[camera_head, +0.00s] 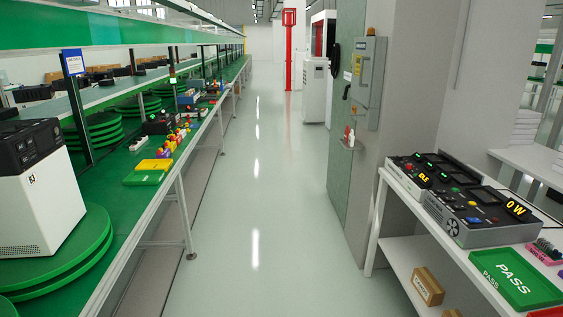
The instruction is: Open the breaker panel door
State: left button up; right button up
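A grey wall-mounted box (378,88), which looks like the breaker panel, hangs on the grey wall right of the aisle. The door looks shut, but the angle makes this hard to tell. Neither of my grippers is in view.
A white shelf table (398,180) with control units (470,212) and a green PASS tray (515,279) stands at right. A green-topped conveyor line (145,196) runs along the left. The pale floor aisle (255,180) between them is clear.

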aim_at(364, 50)
jog(key=i+z, duration=0.1)
jog(key=i, duration=0.45)
jog(key=i+j+z, duration=0.1)
jog(key=i, duration=0.4)
jog(key=i+j, duration=0.1)
jog(key=i, duration=0.45)
jog(key=i+j+z, duration=0.15)
jog(key=i, duration=0.35)
